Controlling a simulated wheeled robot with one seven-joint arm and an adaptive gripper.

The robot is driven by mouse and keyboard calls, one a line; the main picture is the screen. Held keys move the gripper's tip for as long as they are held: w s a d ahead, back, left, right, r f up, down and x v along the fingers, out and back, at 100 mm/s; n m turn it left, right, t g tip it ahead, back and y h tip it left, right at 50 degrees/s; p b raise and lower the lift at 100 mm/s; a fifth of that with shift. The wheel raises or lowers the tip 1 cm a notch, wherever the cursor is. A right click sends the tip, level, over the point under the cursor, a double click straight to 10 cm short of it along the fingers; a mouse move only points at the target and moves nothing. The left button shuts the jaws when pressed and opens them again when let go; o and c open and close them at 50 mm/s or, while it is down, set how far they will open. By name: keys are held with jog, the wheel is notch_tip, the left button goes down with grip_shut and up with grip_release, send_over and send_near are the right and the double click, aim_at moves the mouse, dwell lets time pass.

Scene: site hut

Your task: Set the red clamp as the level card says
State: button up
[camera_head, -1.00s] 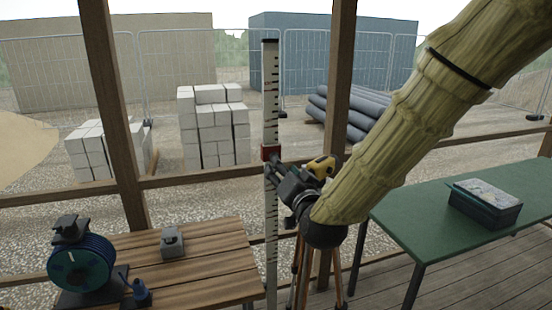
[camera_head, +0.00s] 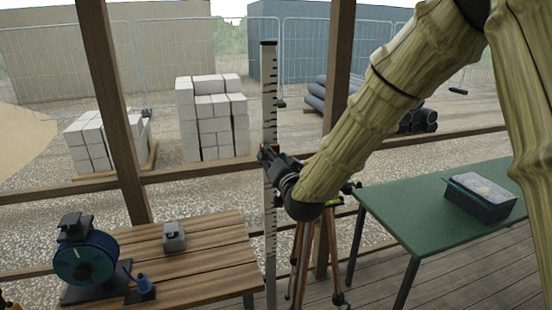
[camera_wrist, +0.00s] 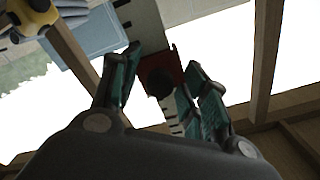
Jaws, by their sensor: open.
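The measuring staff (camera_head: 269,90) stands upright in front of the wooden rail, with dark marks along its pale face. My gripper (camera_head: 266,155) is at the staff, about mid-height, and mostly covers the clamp in the head view. In the wrist view the red clamp (camera_wrist: 153,66) sits on the staff (camera_wrist: 143,22), with a dark round knob facing me. My gripper (camera_wrist: 162,64) is open, with one finger on each side of the clamp; I cannot tell whether they touch it. I cannot make out a level card or any reading.
A tripod (camera_head: 301,265) stands right of the staff; its yellow instrument (camera_wrist: 28,20) shows in the wrist view. A wooden bench (camera_head: 215,260) holds a cable reel (camera_head: 85,260) and a grey block (camera_head: 174,238). A green table (camera_head: 410,215) bears a dark box (camera_head: 480,205).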

aim_at(271, 196)
grip_shut()
notch_tip(271, 196, down, 15)
jog(key=b, duration=1.2)
grip_release()
jog(key=shift+s+d, duration=0.25)
jog(key=shift+s, duration=0.3)
jog(key=v, duration=1.1)
